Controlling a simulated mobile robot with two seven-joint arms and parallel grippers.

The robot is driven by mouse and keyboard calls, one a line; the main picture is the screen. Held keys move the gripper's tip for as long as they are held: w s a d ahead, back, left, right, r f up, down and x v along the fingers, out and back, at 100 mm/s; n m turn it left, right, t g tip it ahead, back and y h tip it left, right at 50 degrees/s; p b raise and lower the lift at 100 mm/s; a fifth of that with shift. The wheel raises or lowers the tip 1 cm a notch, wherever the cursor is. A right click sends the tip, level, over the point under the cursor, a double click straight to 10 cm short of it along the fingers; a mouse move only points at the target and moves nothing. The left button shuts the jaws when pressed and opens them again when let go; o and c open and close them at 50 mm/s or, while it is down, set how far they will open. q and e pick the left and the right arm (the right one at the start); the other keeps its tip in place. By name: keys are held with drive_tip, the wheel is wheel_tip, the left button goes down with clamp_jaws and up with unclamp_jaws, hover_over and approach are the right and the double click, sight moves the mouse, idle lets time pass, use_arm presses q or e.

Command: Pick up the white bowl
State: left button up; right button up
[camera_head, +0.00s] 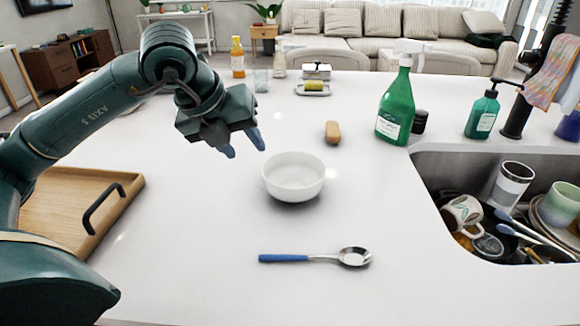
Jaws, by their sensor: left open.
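The white bowl (293,187) stands upright on the white island counter, near the middle of the head view. It looks empty. My left gripper (244,149) is open and empty, its blue-grey fingertips pointing down, just left of the bowl's far-left rim and above the counter. It appears apart from the bowl. My right gripper is not in view.
A spoon (315,257) lies in front of the bowl. A wooden tray (128,211) is at left; a full sink (432,200) is at right.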

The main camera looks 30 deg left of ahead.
sight(263, 170)
use_arm(q)
drive_tip(key=x, duration=1.3)
drive_tip(key=shift+w+a+p, duration=0.15)
drive_tip(key=shift+a+p, duration=0.2)
drive_tip(key=shift+p, duration=0.05)
drive_tip(key=shift+c, duration=0.3)
clamp_jaws()
drive_tip(key=shift+r, duration=0.1)
